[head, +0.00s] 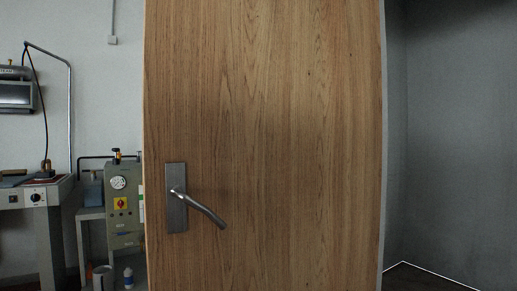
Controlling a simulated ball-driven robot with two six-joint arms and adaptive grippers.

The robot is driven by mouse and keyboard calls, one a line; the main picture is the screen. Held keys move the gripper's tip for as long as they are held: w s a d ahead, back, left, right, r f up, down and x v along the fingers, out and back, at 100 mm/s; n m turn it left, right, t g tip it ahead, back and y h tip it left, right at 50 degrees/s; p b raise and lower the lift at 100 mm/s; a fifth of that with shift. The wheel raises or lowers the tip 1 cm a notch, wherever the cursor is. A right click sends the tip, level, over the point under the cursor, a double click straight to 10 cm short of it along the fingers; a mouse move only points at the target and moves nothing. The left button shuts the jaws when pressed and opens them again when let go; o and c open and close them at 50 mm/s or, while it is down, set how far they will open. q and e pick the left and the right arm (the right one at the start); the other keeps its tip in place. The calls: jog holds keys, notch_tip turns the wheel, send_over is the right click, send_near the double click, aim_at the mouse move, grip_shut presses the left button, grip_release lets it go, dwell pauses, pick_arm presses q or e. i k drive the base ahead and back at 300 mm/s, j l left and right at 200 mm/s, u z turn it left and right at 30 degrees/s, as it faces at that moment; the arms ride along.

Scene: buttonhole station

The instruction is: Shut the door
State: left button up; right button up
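A wooden door (280,120) fills the middle of the head view, from the top edge to the bottom edge. A metal lever handle (205,211) on a grey backplate (176,221) is near its left edge, and the lever slopes down to the right. To the left of the door I see a room with equipment, and to the right a grey wall. Neither of my grippers is in view.
At the left stand a worktable (40,189) and a grey-green machine (122,220) with a gauge. A can (103,278) and a small bottle (128,279) are low beside it. Bare dark floor (425,279) shows at the lower right by the grey wall (455,150).

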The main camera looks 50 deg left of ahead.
aim_at(267, 114)
jog(key=k+j+z, duration=0.1)
jog(key=j, duration=0.35)
jog(key=k+j+z, duration=0.1)
jog(key=j, duration=0.35)
jog(key=k+j+z, duration=0.1)
jog(key=j, duration=0.35)
jog(key=k+j, duration=0.2)
jog(key=j, duration=0.2)
jog(key=k+j+z, duration=0.15)
jog(key=j, duration=0.3)
jog(key=k+j+z, duration=0.1)
jog(key=j, duration=0.3)
jog(key=k+j+z, duration=0.1)
jog(key=k+j, duration=0.15)
jog(key=j, duration=0.15)
jog(key=i+j+z, duration=0.1)
jog(key=j, duration=1.25)
jog(key=i+z, duration=0.05)
